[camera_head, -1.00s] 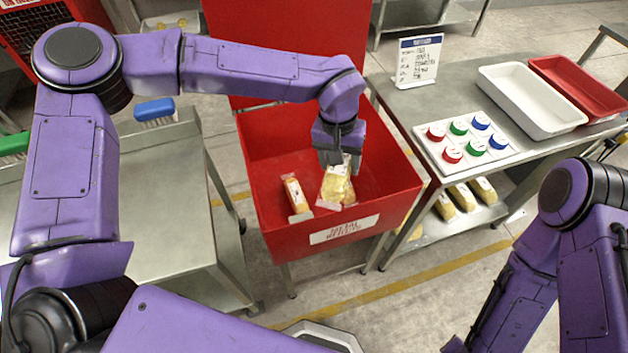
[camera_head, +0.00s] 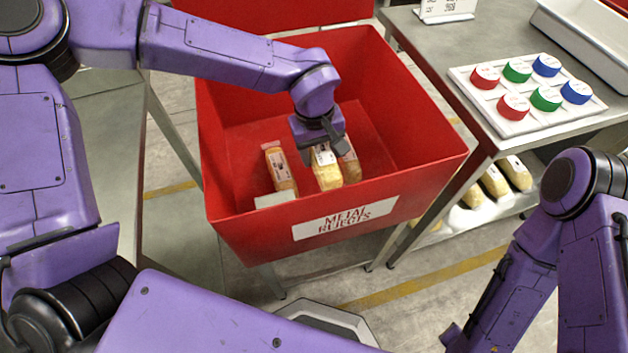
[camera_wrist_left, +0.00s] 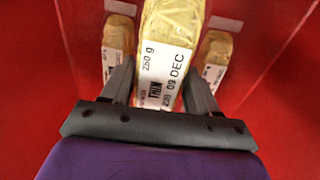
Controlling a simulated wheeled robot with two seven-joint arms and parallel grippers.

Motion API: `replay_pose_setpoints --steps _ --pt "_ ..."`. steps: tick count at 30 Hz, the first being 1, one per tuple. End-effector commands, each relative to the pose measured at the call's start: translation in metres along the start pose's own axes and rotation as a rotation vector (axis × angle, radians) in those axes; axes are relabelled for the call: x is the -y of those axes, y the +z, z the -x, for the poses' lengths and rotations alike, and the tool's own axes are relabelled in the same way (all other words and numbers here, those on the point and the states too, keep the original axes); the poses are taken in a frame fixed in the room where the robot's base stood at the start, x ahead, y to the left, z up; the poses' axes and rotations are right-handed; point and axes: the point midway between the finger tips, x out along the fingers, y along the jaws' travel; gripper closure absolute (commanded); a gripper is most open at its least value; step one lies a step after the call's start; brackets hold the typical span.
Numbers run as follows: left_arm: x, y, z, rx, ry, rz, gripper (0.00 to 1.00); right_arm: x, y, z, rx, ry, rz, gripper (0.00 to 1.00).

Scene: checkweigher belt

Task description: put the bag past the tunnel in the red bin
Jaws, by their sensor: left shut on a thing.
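The red bin (camera_head: 235,215), labelled METAL REJECTS, stands at the centre of the head view. My left gripper (camera_head: 320,148) reaches down inside it and is shut on a yellow bag (camera_head: 328,176) with a white label. In the left wrist view the held bag (camera_wrist_left: 172,35) sits between the fingers and looks nearer than the bags beside it. I cannot tell whether it touches the bin floor. My right arm shows at the right, but its gripper is not visible.
Two other bags lie in the bin, one left (camera_head: 281,172) and one right (camera_head: 350,165) of the held bag. A steel table (camera_head: 440,60) at the right carries a board of coloured knobs (camera_head: 530,125) and a white tray (camera_head: 590,45). Several bags (camera_head: 494,181) lie on its lower shelf.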

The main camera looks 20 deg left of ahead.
Motion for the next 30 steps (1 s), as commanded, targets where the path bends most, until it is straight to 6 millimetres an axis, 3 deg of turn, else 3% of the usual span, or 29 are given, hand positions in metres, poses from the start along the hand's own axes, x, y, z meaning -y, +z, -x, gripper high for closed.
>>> replay_pose_setpoints --steps 3,14,26,27,30 --pt "0.004 -0.001 -0.029 0.004 -0.005 0.007 0.81 0.001 0.003 -0.009 -0.001 0.000 0.000 0.57" --pt "0.011 0.000 -0.092 0.004 -0.006 0.005 0.81 0.002 0.010 -0.024 0.000 0.000 0.000 0.57" --pt "0.011 0.000 -0.098 0.004 -0.003 0.004 0.81 0.002 0.009 -0.023 0.000 0.000 0.000 0.57" --pt "0.011 0.000 -0.099 0.004 -0.003 0.004 0.31 0.002 0.010 -0.023 0.000 0.000 0.000 0.57" --pt "0.011 0.000 -0.099 0.004 -0.003 0.004 0.30 0.002 0.010 -0.023 0.000 0.000 0.000 0.57"
